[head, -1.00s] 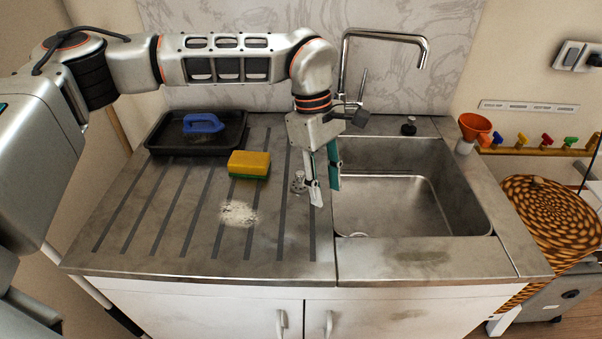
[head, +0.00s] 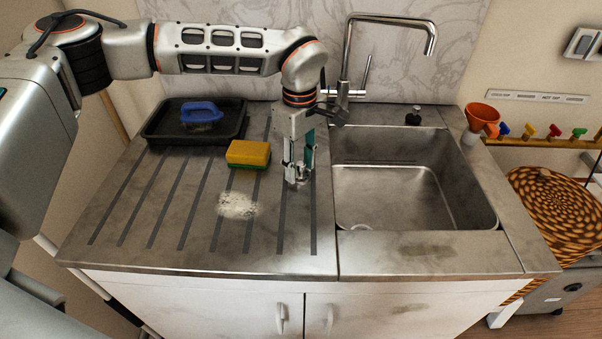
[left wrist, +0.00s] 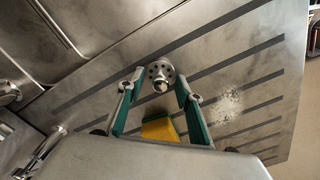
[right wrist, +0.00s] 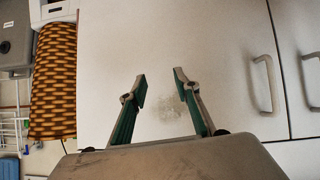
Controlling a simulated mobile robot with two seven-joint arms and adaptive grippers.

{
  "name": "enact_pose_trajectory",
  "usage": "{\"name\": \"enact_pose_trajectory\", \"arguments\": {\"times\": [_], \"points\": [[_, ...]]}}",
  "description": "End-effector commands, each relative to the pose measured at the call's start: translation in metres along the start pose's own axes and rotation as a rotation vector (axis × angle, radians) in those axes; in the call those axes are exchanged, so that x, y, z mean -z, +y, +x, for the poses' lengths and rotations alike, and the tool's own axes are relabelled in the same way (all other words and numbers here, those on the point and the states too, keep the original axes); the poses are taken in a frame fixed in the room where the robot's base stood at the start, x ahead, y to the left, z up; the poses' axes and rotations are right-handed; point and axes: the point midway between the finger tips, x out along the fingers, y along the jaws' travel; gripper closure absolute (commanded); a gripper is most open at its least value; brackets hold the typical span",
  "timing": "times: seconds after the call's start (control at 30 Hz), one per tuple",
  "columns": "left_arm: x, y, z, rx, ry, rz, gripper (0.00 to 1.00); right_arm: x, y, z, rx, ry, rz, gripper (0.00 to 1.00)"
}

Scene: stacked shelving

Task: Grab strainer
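The strainer (head: 302,179) is a small round metal piece with holes and a knob, on the ribbed drainboard left of the sink. It shows clearly in the left wrist view (left wrist: 160,71), beyond and between the fingertips. My left gripper (head: 298,168) points down over it, with a finger on either side. In the left wrist view the left gripper (left wrist: 157,82) is open, with gaps between both fingers and the strainer. In the head view the fingers partly hide the strainer. My right gripper (right wrist: 159,82) is open and empty, facing the white cabinet doors (right wrist: 185,40).
A yellow-green sponge (head: 248,153) lies just left of the gripper. A black tray (head: 165,128) with a blue-handled brush (head: 202,113) is behind it. White powder (head: 238,205) lies in front. The sink (head: 400,190) and tall faucet (head: 346,60) are to the right.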

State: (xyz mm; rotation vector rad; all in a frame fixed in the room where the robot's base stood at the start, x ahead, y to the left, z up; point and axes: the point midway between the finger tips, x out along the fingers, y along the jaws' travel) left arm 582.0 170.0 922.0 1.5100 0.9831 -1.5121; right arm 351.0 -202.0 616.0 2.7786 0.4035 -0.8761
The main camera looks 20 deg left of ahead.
Motion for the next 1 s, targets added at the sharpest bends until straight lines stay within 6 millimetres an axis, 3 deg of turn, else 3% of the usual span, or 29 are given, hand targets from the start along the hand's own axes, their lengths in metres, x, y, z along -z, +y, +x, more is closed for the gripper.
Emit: {"name": "enact_pose_trajectory", "arguments": {"times": [0.23,0.37,0.4,0.77,1.0], "points": [[0.0,0.001,0.003,-0.002,0.0,0.0,0.65,0.002,0.001,0.0,-0.001,0.003,-0.001,0.69],[0.0,0.001,0.003,-0.002,0.0,0.0,0.98,0.003,0.001,0.0,-0.002,0.005,-0.001,0.69],[0.0,0.0,0.003,-0.002,0.0,0.0,1.0,0.004,0.001,0.0,-0.002,0.006,-0.001,0.69],[0.0,0.0,0.002,-0.001,0.0,0.0,1.0,0.004,0.002,0.0,-0.003,0.006,-0.001,0.69],[0.0,0.001,-0.017,-0.004,0.001,-0.001,1.0,0.004,0.002,0.0,-0.002,0.006,0.0,0.69]]}}
